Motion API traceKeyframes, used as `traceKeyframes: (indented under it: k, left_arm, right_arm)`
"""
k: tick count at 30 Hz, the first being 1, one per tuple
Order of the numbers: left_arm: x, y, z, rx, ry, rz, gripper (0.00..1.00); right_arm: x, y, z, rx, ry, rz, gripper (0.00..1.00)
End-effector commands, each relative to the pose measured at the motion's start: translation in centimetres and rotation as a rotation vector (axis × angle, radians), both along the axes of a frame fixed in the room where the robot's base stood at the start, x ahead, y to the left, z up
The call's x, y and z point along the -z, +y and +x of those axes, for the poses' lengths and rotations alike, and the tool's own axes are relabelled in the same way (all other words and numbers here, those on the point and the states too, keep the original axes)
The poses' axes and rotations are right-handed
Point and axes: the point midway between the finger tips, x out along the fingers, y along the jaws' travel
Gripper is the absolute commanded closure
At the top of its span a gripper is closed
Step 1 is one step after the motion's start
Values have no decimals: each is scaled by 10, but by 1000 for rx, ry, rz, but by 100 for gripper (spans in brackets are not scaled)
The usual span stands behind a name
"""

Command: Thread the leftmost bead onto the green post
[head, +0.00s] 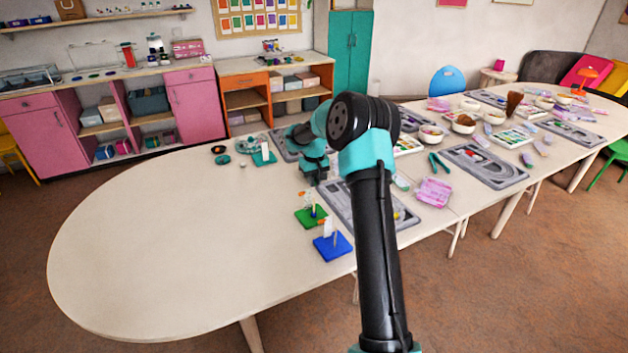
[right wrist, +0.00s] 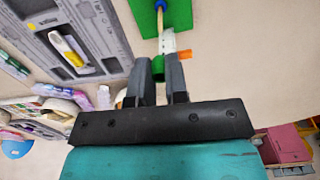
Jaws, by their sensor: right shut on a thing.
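The green board (head: 311,216) lies near the middle of the table, with an upright post and a blue bead low on it. In the right wrist view the green board (right wrist: 137,12) shows at the top, with its pale post (right wrist: 160,22) and a white tag beside it. My right gripper (head: 318,178) is above the table, behind the green board in the head view. Its fingers (right wrist: 162,66) are shut on a small green bead (right wrist: 157,68), partly hidden between them. The bead is apart from the board, though its exact gap to the post is unclear. My left gripper is not in view.
A blue board (head: 332,247) with a post stands in front of the green one. A teal board (head: 264,158) and small dark and teal pieces (head: 223,160) lie farther back. Grey trays (head: 482,165) fill the right. The table's left half is clear.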

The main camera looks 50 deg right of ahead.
Motion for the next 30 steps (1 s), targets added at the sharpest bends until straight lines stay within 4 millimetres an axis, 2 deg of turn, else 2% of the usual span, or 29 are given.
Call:
traceKeyframes:
  k: [18,30]
  left_arm:
    - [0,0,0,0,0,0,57]
    - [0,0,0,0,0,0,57]
  right_arm:
    - [42,0,0,-1,1,0,100]
    - [47,0,0,-1,0,0,100]
